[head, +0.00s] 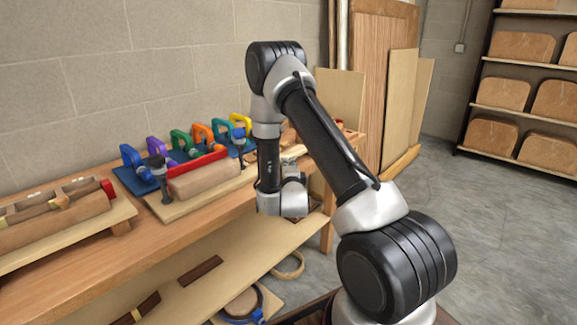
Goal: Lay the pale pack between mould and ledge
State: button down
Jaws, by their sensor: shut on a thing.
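A brown rounded mould (205,179) lies on a pale board on the workbench, left of my wrist. A long red bar (195,161) runs along its back side; I cannot tell whether this is the ledge. My gripper (289,163) shows only as a small grey part behind my wrist, over the bench's right part. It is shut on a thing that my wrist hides. I cannot make out the pale pack or the gap between mould and ledge.
Several coloured clamps (178,143) stand on a blue mat behind the mould. Another board at the left carries a second brown form (55,220) with a red end block. The lower shelf (165,275) holds dark strips. Wooden sheets (403,100) lean on the wall.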

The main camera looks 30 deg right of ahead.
jog(key=shift+f, duration=0.35)
jog(key=shift+s+f, duration=0.1)
jog(key=shift+f, duration=0.1)
jog(key=c, duration=1.8)
grip_release()
jog(key=shift+f, duration=0.15)
jog(key=shift+r, duration=0.45)
jog(key=v, duration=1.1)
notch_tip(320, 180, up, 7)
jog(key=w+a+n+g+y, duration=0.3)
jog(key=n, duration=0.2)
jog(key=s+a+r+n+g+y, duration=0.35)
jog(key=s+r+n, duration=0.25)
jog(key=r, duration=0.2)
jog(key=s+d+r+n+g, duration=0.1)
jog(key=s+n, duration=0.3)
jog(key=s, duration=0.5)
jog(key=s+d+r+n+g, duration=0.1)
jog(key=s+r+n+g, duration=0.2)
jog(key=s, duration=0.6)
jog(key=s+d+r+n+g, duration=0.1)
jog(key=s+r+n, duration=0.3)
jog(key=s, duration=0.5)
jog(key=shift+r+n+g+y, duration=0.1)
jog(key=shift+n+g+y, duration=0.2)
jog(key=shift+g, duration=0.15)
